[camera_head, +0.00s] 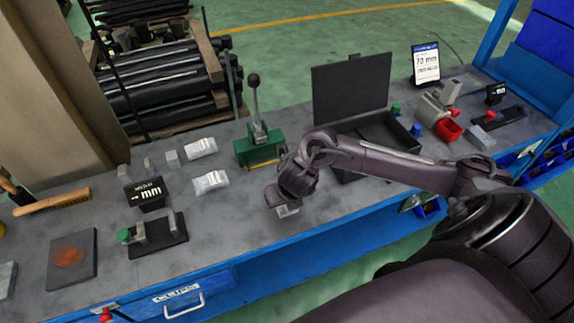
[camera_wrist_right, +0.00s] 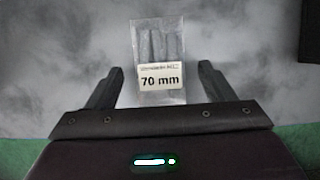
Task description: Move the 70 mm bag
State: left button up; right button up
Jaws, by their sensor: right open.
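The 70 mm bag (camera_wrist_right: 160,46) is a small clear bag of grey pins with a white label reading "70 mm". It lies on the grey bench top. In the right wrist view my right gripper (camera_wrist_right: 160,70) is open, one finger on each side of the bag's labelled lower part, with gaps to both. In the head view a pale bit of the bag (camera_head: 288,210) shows under my right gripper (camera_head: 285,201), whose fingers are mostly hidden by the wrist. I cannot tell the gripper's height above the bench. My left gripper is not in view.
Two other bags (camera_head: 201,148) (camera_head: 210,182) lie left of a green lever press (camera_head: 260,148). A black stand (camera_head: 158,235) and a "mm" display (camera_head: 147,194) are farther left. A black open case (camera_head: 350,88) and a "70 mm" tablet (camera_head: 426,66) stand right.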

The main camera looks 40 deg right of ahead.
jog(key=shift+w+f, duration=0.25)
jog(key=shift+f, duration=0.35)
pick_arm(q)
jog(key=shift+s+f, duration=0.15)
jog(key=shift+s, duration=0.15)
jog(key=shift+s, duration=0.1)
pick_arm(e)
jog(key=c, duration=1.2)
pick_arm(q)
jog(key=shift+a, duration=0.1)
pick_arm(e)
jog(key=shift+d, duration=0.1)
jog(key=shift+w, duration=0.1)
